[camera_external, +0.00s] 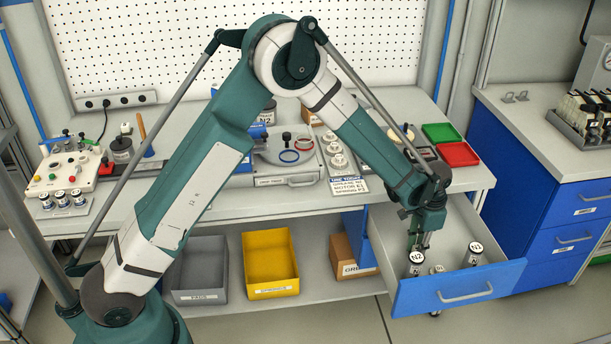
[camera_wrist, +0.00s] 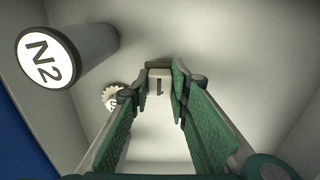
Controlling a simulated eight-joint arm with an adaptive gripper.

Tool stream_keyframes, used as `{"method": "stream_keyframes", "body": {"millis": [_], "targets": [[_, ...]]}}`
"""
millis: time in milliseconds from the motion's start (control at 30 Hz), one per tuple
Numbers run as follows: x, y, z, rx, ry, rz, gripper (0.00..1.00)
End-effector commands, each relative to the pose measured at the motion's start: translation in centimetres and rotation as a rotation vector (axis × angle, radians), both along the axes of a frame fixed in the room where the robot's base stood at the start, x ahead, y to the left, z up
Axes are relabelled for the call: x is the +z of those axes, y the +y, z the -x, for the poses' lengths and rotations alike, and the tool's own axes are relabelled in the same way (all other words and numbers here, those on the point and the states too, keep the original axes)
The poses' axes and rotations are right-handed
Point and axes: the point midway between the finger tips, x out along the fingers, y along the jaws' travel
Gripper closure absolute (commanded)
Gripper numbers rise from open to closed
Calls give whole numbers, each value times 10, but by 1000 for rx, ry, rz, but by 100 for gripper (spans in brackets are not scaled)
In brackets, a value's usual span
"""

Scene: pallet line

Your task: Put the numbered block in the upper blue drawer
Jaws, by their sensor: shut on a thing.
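The upper blue drawer (camera_external: 455,290) is pulled open at the right end of the workbench. My gripper (camera_external: 421,246) points down inside it, between its walls. In the wrist view my gripper (camera_wrist: 160,78) is shut on a small pale block (camera_wrist: 158,74) with a dark mark, held between the fingertips. I take it for the numbered block; its mark is too small to read. I cannot tell whether it touches the drawer floor. In the external view the fingers and drawer contents hide the block.
In the drawer are a dark cylinder labelled N2 (camera_external: 415,265), which also shows in the wrist view (camera_wrist: 75,52), a second labelled cylinder (camera_external: 474,252) and a small toothed disc (camera_wrist: 113,97). Green (camera_external: 441,133) and red (camera_external: 457,154) trays sit on the bench above.

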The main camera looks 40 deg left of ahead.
Motion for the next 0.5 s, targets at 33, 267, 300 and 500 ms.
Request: {"method": "stream_keyframes", "body": {"millis": [33, 267, 300, 500], "targets": [[-7, 0, 0, 0, 0, 0, 94], [-16, 0, 0, 0, 0, 0, 94], [-16, 0, 0, 0, 0, 0, 94], [-16, 0, 0, 0, 0, 0, 94]]}}
